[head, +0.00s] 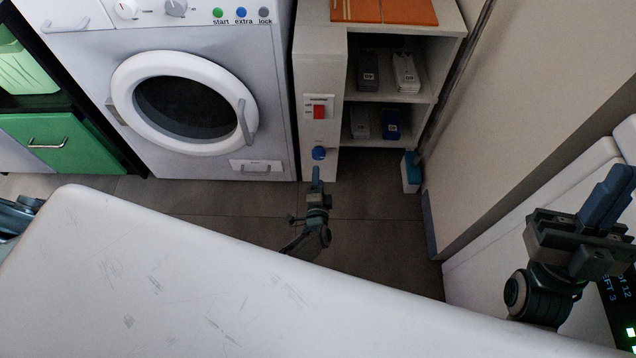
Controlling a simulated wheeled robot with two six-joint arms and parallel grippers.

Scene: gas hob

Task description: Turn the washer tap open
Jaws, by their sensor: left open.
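The washer tap shows as a small blue knob (319,153) low on the narrow white panel beside the washer (190,100). My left gripper (316,175) points up at the knob, with its fingertips just below it in the picture. It is open, with nothing seen between its fingers; I cannot tell whether it touches the knob. The knob's handle direction is too small to read. My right gripper (606,197) is at the right edge, far from the tap, and its jaw gap is not clear.
A red switch (319,112) sits on the panel above the tap. An open shelf (388,95) with several small boxes stands to its right. A blue and white carton (411,172) stands on the floor by the wall. The grey floor (375,225) between is clear.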

